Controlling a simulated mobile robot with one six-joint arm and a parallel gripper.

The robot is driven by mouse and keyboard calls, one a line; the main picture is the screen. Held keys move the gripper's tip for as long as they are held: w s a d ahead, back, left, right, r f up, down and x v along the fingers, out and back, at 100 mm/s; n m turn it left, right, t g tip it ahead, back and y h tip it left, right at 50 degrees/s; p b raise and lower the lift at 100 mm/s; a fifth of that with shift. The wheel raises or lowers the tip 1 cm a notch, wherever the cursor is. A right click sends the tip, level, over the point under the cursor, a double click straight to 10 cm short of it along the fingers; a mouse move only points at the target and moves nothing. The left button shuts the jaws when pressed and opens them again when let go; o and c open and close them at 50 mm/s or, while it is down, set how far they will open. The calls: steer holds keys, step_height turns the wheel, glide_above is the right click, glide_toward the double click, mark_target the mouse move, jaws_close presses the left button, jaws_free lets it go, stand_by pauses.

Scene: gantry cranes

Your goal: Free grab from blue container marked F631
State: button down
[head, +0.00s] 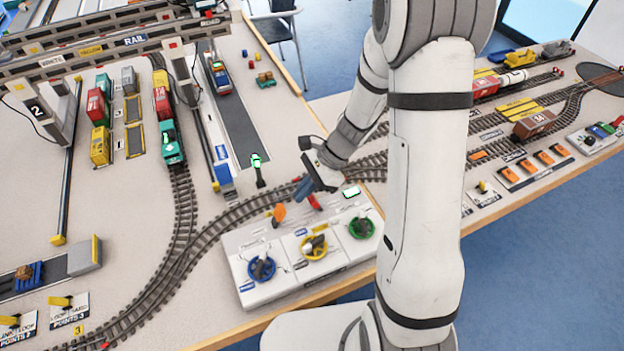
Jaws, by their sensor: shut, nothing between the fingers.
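No marking F631 can be read in the head view, so I cannot tell which blue thing is the named container. A blue and white block (224,180) sits at the near end of a long white strip, left of my gripper. Another blue-topped piece (221,78) stands on the dark lane at the back. My gripper (303,189) is shut and empty, low over the back of the white control box (262,292). It is close to an orange knob (279,213) and a red lever (314,202). Any contact is unclear. No crane grab can be made out clearly.
The box carries blue (262,268), yellow (314,246) and green (362,228) wheels and a lit green display (351,192). A crane marked 2 (45,112), red containers (97,105) and a teal locomotive (172,148) stand left. Rails curve behind the box.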

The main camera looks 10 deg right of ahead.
mark_target(278, 217)
steer(key=shift+x, duration=1.9)
steer(key=shift+d, duration=0.15)
steer(key=shift+s+a+r+h+p, duration=0.1)
steer(key=shift+a+r+h+p, duration=0.25)
steer(key=shift+p, duration=0.15)
